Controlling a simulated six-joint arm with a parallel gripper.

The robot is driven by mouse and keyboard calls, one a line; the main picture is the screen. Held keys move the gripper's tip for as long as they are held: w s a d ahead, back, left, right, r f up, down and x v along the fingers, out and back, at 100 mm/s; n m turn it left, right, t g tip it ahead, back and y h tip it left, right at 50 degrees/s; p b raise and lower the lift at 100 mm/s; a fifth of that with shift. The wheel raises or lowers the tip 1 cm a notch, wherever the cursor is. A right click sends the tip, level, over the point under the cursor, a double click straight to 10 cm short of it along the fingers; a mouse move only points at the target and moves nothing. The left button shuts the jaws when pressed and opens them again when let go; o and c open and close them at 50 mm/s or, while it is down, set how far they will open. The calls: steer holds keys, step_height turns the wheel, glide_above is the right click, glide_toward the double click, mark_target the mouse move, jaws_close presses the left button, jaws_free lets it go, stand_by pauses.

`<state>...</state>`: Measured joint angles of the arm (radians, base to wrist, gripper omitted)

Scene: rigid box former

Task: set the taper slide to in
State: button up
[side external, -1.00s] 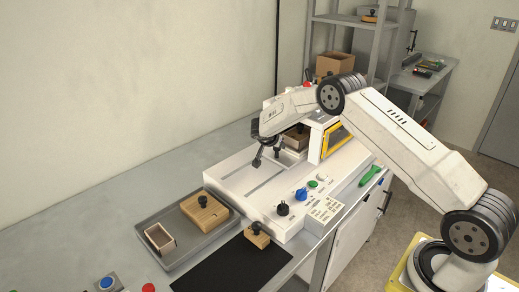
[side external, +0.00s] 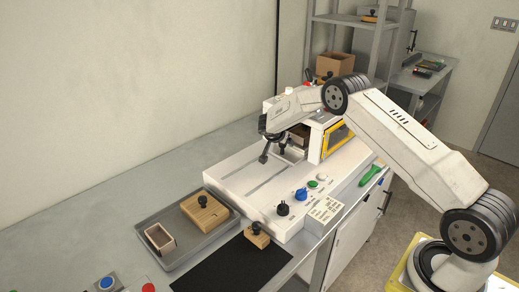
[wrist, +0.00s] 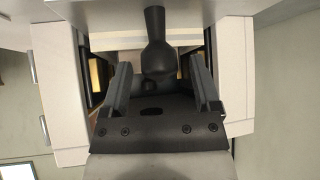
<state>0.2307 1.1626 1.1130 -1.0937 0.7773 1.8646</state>
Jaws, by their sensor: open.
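The white box former (side external: 245,190) stands on the bench, with slots in its top and a yellow-framed opening at its far end. My gripper (side external: 265,156) is over its top near that opening, and its two fingers also show in the wrist view (wrist: 160,85). They are apart. A black knob (wrist: 157,50) shows between and ahead of the fingers, and I see no firm grip on it. I cannot tell for sure that it belongs to the taper slide. The slide's marking and position are hidden.
Black (side external: 283,208), blue (side external: 301,194) and green (side external: 313,184) controls line the former's front edge. A grey tray (side external: 170,255) holds wooden pieces, beside a black mat (side external: 225,268). A green-handled tool (side external: 370,174) lies right. The back-left bench is clear.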

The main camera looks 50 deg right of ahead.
steer(key=v, duration=0.7)
steer(key=shift+a+r, duration=0.25)
steer(key=shift+a, duration=0.05)
steer(key=shift+s, duration=0.15)
steer(key=s+a+r+n+y, duration=0.1)
steer(key=s+a+n+y, duration=0.2)
steer(key=s, duration=0.7)
steer(key=s+a+r+n+y, duration=0.2)
steer(key=s+a+n, duration=0.5)
steer(key=s+a, duration=0.3)
steer(key=s+a+r+n+y, duration=0.1)
steer(key=s+a+n+y, duration=0.2)
steer(key=s, duration=0.7)
steer(key=a+n, duration=0.2)
steer(key=a, duration=0.2)
steer(key=shift+r+y, duration=0.2)
steer(key=shift+y, duration=0.1)
